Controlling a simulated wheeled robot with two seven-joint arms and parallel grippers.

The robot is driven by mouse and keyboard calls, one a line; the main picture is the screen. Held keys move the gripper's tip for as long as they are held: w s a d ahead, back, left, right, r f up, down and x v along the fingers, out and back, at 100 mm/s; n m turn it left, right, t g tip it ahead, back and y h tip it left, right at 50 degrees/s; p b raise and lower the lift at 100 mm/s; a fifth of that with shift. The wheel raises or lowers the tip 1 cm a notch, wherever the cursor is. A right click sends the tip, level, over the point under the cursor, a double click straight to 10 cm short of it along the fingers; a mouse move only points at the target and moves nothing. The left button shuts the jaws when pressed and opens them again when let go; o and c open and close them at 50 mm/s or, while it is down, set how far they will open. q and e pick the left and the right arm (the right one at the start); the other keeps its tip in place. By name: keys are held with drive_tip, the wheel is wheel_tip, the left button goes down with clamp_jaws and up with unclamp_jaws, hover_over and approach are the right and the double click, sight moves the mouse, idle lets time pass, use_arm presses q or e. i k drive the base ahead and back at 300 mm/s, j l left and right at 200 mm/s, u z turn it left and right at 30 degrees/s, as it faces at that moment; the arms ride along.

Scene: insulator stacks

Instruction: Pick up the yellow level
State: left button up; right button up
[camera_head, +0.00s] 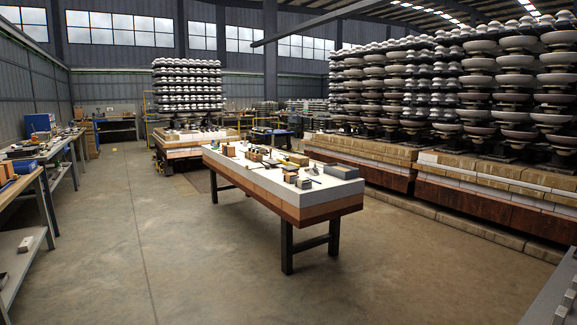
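A white-topped workbench (238,168) stands in the middle of the hall with several small tools and blocks on it. A small thin yellow piece (288,163) lies among them near the middle of the top; it may be the yellow level, but it is too small to tell. A yellowish block (298,158) sits just behind it at the far edge. Neither of my grippers is in view.
Tall stacks of insulators (470,90) stand on brick-like plinths at the right, and another stack (187,88) at the back. Cluttered side benches (50,152) line the left. The concrete floor (150,235) in front and left of the workbench is clear. A grey surface (550,300) cuts the bottom right corner.

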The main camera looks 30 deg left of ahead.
sight(286, 161)
drive_tip(key=i+j+u, duration=1.05)
drive_tip(key=i, duration=0.3)
drive_tip(key=i+u, duration=0.35)
drive_tip(key=i, duration=3.75)
